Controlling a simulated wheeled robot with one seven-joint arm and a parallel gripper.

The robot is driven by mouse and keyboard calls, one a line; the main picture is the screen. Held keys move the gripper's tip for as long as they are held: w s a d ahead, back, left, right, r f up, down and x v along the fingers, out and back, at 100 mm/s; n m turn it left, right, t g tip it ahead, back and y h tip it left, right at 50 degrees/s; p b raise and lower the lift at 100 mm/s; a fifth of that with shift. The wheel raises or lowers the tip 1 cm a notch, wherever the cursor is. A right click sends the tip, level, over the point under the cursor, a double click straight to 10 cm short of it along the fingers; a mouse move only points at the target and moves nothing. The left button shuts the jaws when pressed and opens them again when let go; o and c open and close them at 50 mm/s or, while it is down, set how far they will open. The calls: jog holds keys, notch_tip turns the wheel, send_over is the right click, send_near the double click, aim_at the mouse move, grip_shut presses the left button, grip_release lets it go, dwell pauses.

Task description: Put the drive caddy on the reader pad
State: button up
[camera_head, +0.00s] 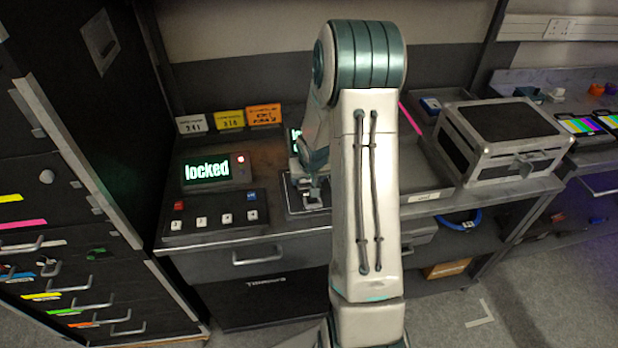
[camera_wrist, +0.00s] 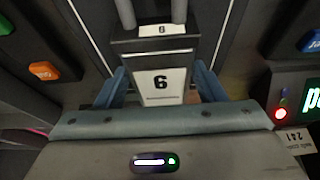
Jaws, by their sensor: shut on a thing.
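My gripper (camera_head: 312,180) is low over the bench, left of my forearm. In the wrist view my gripper (camera_wrist: 160,88) has its two blue fingers on either side of the drive caddy (camera_wrist: 175,98), a dark block with a white label marked 6. The fingers are shut on it. A second, smaller 6 label shows above it. In the head view a grey framed plate (camera_head: 293,207), which looks like the reader pad, lies directly below the gripper. The gripper and caddy partly hide it, and I cannot tell whether the caddy touches it.
A screen reading "locked" (camera_head: 207,170) with a red light stands left, behind a button box (camera_head: 213,218). Number cards (camera_head: 231,119) stand at the back. A second lit screen is partly behind my arm. A silver-edged case (camera_head: 500,135) sits right, beside a shallow tray (camera_head: 425,170).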

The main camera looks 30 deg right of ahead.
jog(key=shift+f, duration=0.2)
jog(key=shift+f, duration=0.2)
jog(key=o, duration=1.2)
jog(key=shift+r, duration=0.15)
